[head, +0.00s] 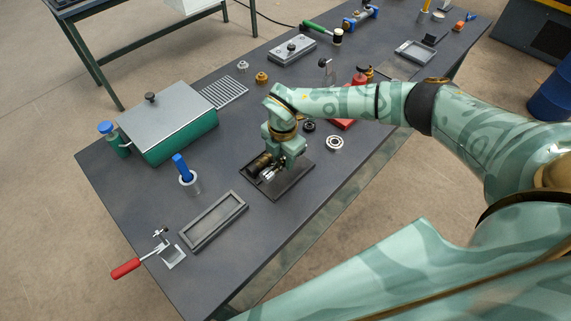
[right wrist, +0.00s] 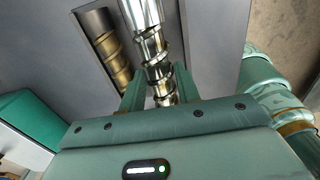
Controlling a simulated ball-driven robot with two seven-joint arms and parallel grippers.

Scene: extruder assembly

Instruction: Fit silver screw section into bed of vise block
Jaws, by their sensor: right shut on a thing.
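My right gripper (head: 284,160) points down over a dark flat tray (head: 292,185) near the table's middle. In the right wrist view, its fingers (right wrist: 158,88) are shut on the shiny silver screw section (right wrist: 151,45), which lies lengthwise between them. The silver screw (head: 268,174) shows only partly in the head view, below the gripper. A brass screw section (right wrist: 108,45) lies beside it, apart from the fingers. Whether the silver screw still touches the tray is unclear. I cannot tell for certain which thing is the vise block. My left gripper is not in view.
A dark rectangular frame (head: 214,221) and a red-handled clamp (head: 150,257) are at the near left. A green box with a grey lid (head: 165,110) stands behind them. A grey block with a knob (head: 292,50) is farther back. A bearing ring (head: 335,143) lies right of the gripper.

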